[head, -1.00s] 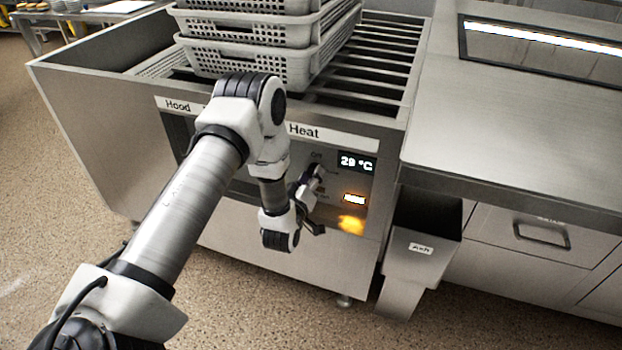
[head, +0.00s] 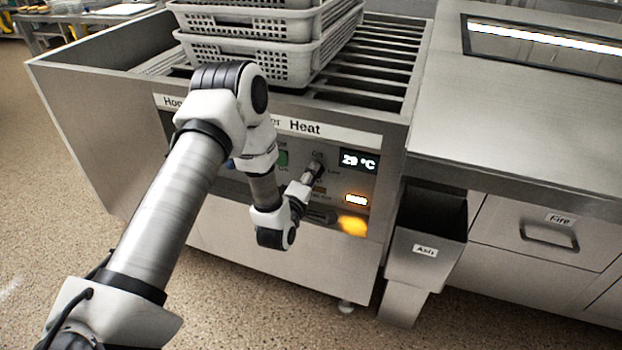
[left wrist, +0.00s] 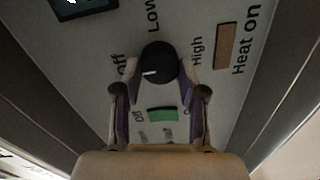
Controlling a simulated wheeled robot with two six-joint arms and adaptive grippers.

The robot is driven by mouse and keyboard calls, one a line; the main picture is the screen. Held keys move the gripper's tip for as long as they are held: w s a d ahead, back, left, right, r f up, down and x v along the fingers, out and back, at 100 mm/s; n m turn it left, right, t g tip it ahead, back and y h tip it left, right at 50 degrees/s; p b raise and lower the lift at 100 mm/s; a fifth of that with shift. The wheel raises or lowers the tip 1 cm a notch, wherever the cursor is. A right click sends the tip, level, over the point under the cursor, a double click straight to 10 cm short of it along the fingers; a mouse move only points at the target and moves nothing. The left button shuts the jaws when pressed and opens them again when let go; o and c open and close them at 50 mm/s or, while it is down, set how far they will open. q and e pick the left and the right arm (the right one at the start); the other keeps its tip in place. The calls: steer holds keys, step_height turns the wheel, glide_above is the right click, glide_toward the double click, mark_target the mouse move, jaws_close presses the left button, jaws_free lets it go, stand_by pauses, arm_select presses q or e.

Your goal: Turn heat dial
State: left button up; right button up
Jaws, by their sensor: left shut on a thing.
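The heat dial (left wrist: 158,65) is a round black knob with a white mark, on the grey panel under the "Heat" label (head: 305,127). In the left wrist view the mark points left, toward "Off"; "Low" is printed above and "High" to the right. My left gripper (left wrist: 160,72) has its fingers on either side of the dial and is shut on it. In the head view the left gripper (head: 315,171) reaches the panel and mostly hides the dial. My right gripper is not in view.
A temperature display (head: 358,159) is lit beside the dial. A lit orange indicator (head: 355,199) sits below it. Stacked perforated baskets (head: 262,62) stand on the rails above. An ash bin (head: 425,235) is right of the panel. The floor in front is clear.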

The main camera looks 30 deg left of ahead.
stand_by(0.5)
arm_select(q)
steer(key=o, duration=1.1)
steer(key=shift+o, duration=0.2)
steer(key=shift+s, duration=0.1)
steer(key=v, duration=1.1)
steer(key=shift+s, duration=0.4)
